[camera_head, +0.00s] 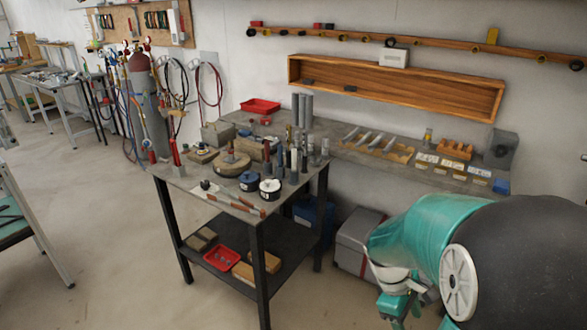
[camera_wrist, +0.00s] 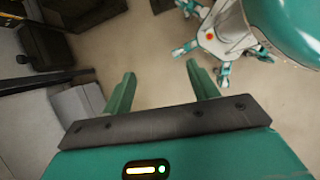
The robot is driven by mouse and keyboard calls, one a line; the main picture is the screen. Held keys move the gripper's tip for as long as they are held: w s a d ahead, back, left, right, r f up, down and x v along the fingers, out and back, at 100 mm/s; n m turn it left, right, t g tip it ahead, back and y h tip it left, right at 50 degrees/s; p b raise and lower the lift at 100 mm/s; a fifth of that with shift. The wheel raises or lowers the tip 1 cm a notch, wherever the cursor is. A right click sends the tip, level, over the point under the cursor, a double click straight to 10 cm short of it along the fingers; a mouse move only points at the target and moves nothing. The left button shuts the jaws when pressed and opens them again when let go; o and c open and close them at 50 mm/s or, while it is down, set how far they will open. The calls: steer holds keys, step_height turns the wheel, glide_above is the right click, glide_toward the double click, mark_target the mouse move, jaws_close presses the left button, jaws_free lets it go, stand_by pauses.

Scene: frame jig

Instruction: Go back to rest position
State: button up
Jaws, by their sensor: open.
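My gripper (camera_wrist: 161,82) shows in the wrist view as two green fingers standing wide apart on a dark bar. It is open, and nothing is between the fingers but bare floor behind them. In the head view my green arm fills the lower right corner, and the gripper's fingertips cannot be made out there. My own white and green body and legs show at the upper right of the wrist view.
A workbench (camera_head: 168,174) crowded with tools and cylinders stands at the middle of the head view. A grey box (camera_head: 352,240) sits on the floor beside it, close to my arm. A wooden wall shelf (camera_head: 440,92) hangs behind. The floor (camera_head: 100,230) at left is clear.

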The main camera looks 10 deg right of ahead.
steer(key=s+a+r+m+t+y, duration=0.2)
steer(key=a+r+m+t, duration=0.2)
steer(key=a+r, duration=0.3)
steer(key=s+a+r+m+t+y, duration=0.2)
steer(key=s+a+r+m+t, duration=0.1)
steer(key=a+r, duration=0.5)
step_height(320, 180, up, 2)
steer(key=shift+s+r+m+t, duration=0.2)
steer(key=shift+s+m+t, duration=0.1)
steer(key=shift+m+t, duration=0.55)
steer(key=c, duration=0.5)
